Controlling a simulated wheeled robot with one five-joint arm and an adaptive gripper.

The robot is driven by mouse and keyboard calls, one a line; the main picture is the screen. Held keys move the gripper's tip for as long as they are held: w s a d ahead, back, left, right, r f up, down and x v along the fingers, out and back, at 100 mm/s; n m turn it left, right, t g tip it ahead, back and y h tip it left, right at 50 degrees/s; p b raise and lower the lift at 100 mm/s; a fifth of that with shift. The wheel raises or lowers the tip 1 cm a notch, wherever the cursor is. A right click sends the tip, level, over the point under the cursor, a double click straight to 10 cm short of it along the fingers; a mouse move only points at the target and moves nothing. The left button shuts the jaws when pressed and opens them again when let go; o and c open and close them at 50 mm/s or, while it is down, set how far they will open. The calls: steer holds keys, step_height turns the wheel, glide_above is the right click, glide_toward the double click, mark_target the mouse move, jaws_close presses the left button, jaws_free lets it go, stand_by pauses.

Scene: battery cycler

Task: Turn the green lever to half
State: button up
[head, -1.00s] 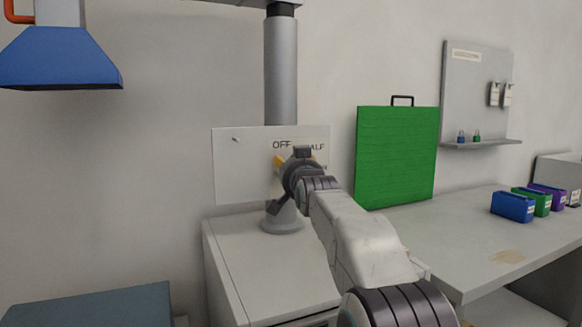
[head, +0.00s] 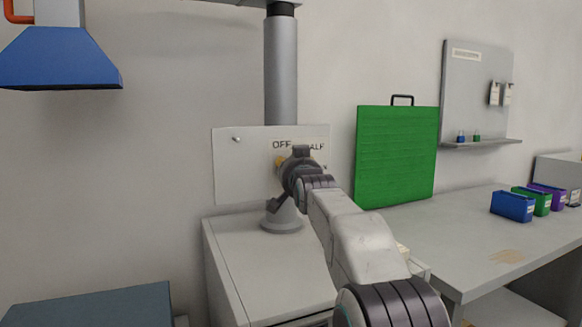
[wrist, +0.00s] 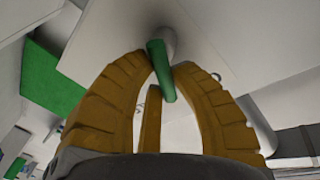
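The green lever (wrist: 161,72) shows in the wrist view, coming off a pale round mount on a white panel and tilted a little. In the head view my gripper (head: 299,163) is in front of the white panel (head: 229,180) and hides the lever. The panel's lettering reads OFF and, partly covered, HALF.
A grey vertical pipe (head: 281,75) rises behind the panel above a white cabinet (head: 265,262). A green board (head: 396,157) stands to the right on a workbench (head: 475,240) with several coloured bins. A blue hood (head: 60,58) hangs at upper left.

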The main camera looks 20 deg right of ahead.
jaws_close()
steer(key=shift+d+m+p, duration=0.1)
steer(key=shift+m+p, duration=0.4)
steer(key=shift+m, duration=0.2)
steer(key=shift+f+m+g, duration=0.25)
steer(key=shift+m+g, duration=0.05)
steer(key=shift+m, duration=0.5)
steer(key=o, duration=0.8)
jaws_free()
steer(key=shift+c, duration=0.2)
steer(key=v, duration=1.2)
steer(key=shift+p, duration=0.35)
